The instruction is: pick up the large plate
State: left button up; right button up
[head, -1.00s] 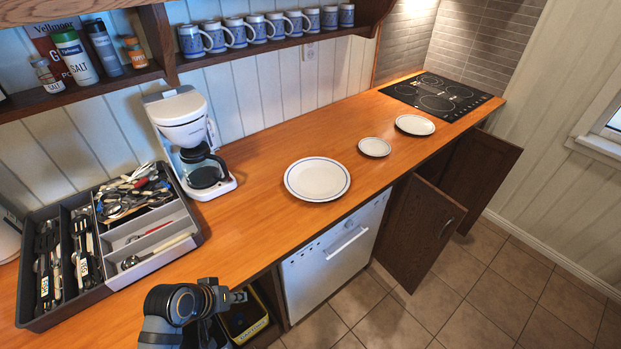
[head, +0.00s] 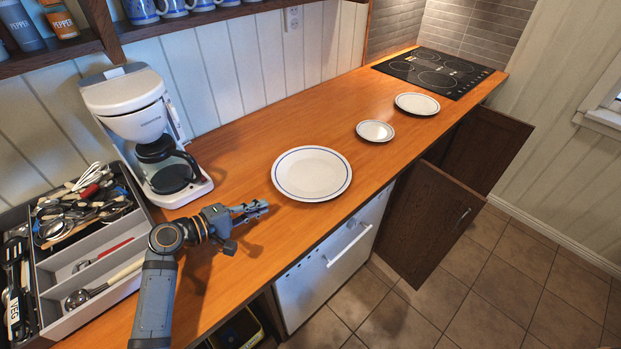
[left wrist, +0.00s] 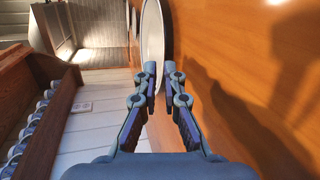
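The large plate (head: 312,174) is white with a blue ring and lies flat on the wooden counter, near its front edge. In the left wrist view the plate (left wrist: 152,38) shows edge-on, straight ahead of the fingers. My left gripper (head: 262,207) is low over the counter, just left of the plate's near-left rim. Its fingers (left wrist: 161,72) are parted by a narrow gap, with the plate's rim in line with that gap. I cannot tell whether the fingers touch the rim. My right gripper is not in view.
A small plate (head: 375,131) and a medium plate (head: 417,104) lie to the right, before the black cooktop (head: 434,71). A coffee maker (head: 150,135) stands behind my left arm. The utensil tray (head: 143,208) is at the left. Cabinet doors (head: 435,222) hang open below the counter.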

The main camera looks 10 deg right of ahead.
aim_at(292, 195)
pick_arm(q)
jog(key=shift+w+d+f, duration=0.2)
jog(key=shift+w+d, duration=0.3)
jog(key=shift+w, duration=0.1)
jog(key=p+x, duration=0.1)
jog(key=x, duration=0.3)
jog(key=shift+d+f, duration=0.1)
jog(key=p+x, duration=0.1)
jog(key=x, duration=0.4)
jog(key=shift+w+f+p, duration=0.1)
jog(key=shift+f+p, duration=0.1)
jog(key=shift+p, duration=0.1)
grip_shut()
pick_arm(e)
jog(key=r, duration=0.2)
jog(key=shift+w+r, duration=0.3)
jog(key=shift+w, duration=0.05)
pick_arm(q)
jog(key=shift+r, duration=0.2)
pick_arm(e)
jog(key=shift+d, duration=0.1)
